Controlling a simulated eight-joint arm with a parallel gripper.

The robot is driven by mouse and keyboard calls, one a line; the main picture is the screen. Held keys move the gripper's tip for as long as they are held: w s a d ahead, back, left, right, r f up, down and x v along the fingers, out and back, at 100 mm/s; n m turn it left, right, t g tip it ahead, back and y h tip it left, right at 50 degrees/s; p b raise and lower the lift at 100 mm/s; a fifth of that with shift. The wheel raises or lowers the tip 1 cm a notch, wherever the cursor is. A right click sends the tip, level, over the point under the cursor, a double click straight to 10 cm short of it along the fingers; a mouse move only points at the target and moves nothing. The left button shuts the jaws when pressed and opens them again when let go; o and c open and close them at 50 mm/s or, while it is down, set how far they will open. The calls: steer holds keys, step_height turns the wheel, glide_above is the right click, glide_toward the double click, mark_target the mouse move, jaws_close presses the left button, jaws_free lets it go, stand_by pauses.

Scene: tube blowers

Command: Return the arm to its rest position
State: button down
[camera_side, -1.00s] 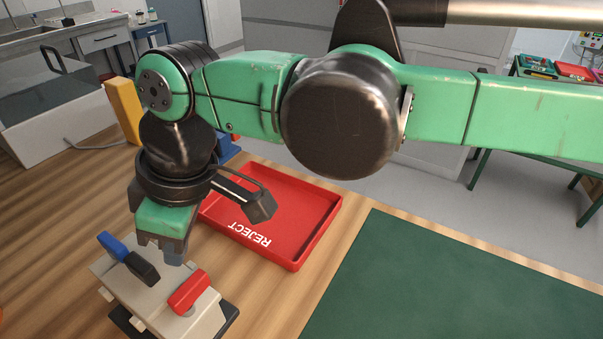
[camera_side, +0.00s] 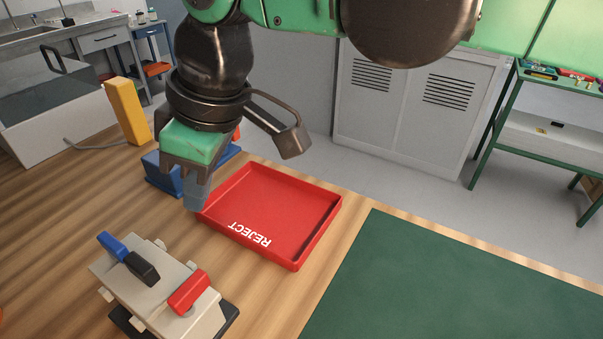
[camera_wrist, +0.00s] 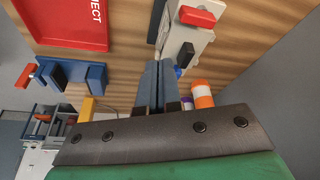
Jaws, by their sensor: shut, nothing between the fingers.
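My gripper (camera_side: 194,192) is shut and empty. In the side view it hangs above the table, with its fingertips pointing down near the left corner of the red tray. In the wrist view the two blue-grey fingers of my gripper (camera_wrist: 155,85) lie together with nothing between them. The tips appear close to the tube blower box in that picture, but the side view shows them well clear of it.
The white tube blower box (camera_side: 165,290) with blue, black and red levers stands front left. The red REJECT tray (camera_side: 320,235) is empty. A blue fixture (camera_side: 160,172) stands behind my gripper. A green mat (camera_side: 450,285) lies at right. An orange-and-white cylinder (camera_wrist: 202,92) shows in the wrist view.

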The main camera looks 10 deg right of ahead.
steer(key=w+d+r+m+t, duration=0.1)
steer(key=w+d+m+t, duration=0.15)
steer(key=d, duration=0.65)
steer(key=w+d+m+t, duration=0.1)
steer(key=d+m, duration=0.3)
steer(key=d, duration=0.5)
steer(key=s+d+f+m+t+h, duration=0.1)
steer(key=s+d+f+m, duration=0.2)
steer(key=d, duration=0.6)
steer(key=s+d+f+m+t+h, duration=0.1)
steer(key=s+d+f+m+h, duration=0.1)
steer(key=d, duration=0.7)
step_height(320, 180, down, 2)
steer(key=shift+s+d+f+m, duration=0.1)
steer(key=shift+s+d+m, duration=0.05)
steer(key=shift+s+m, duration=0.9)
